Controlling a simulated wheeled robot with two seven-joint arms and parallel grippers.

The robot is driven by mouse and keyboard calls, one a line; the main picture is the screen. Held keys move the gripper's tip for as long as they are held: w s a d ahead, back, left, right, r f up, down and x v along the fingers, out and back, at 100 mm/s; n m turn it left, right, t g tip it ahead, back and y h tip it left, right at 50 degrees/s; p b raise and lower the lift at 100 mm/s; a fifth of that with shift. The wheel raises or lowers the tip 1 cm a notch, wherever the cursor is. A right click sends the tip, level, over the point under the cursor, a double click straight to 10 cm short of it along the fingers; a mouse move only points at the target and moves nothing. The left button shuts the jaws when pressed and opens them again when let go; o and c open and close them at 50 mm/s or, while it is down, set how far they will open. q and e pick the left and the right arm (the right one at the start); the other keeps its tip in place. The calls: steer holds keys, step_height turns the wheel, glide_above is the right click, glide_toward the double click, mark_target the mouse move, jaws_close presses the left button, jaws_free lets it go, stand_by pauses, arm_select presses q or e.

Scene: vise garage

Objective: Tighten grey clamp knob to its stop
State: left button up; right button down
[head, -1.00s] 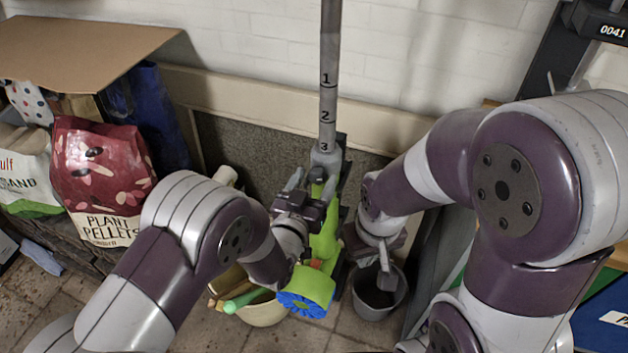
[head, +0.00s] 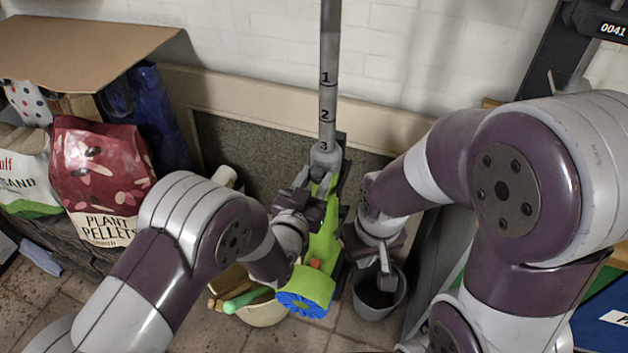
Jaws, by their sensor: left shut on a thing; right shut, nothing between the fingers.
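The grey clamp (head: 325,155) sits around the foot of an upright grey pole (head: 327,90) marked 1, 2 and 3, at the top of a green body (head: 322,245). My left gripper (head: 318,181) is at the lower side of the clamp, shut on the clamp knob. The gripper hides the knob, so its angle and any gap to its stop cannot be seen. My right gripper (head: 386,278) points down above a grey bucket, right of the green body, shut and empty.
A grey bucket (head: 379,300) and a cream bucket (head: 262,312) holding several items stand on the tiled floor either side of the green body. A blue ribbed wheel (head: 303,305) is at its lower end. A red pellet bag (head: 98,165) is at left.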

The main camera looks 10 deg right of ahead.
arm_select(q)
steer(key=m+b, duration=0.1)
steer(key=m, duration=0.4)
steer(key=shift+f, duration=0.1)
steer(key=m+b, duration=0.1)
steer(key=m, duration=0.5)
steer(key=shift+d+m, duration=0.1)
steer(key=shift+m, duration=0.3)
steer(key=m, duration=0.5)
steer(key=shift+f+b, duration=0.1)
steer(key=shift+b, duration=0.3)
steer(key=m, duration=0.5)
steer(key=shift+m, duration=0.4)
steer(key=o, duration=1.1)
steer(key=shift+c, duration=0.2)
steer(key=shift+s, duration=0.1)
steer(key=v, duration=1.2)
steer(key=shift+s+a, duration=0.2)
steer(key=shift+a, duration=0.1)
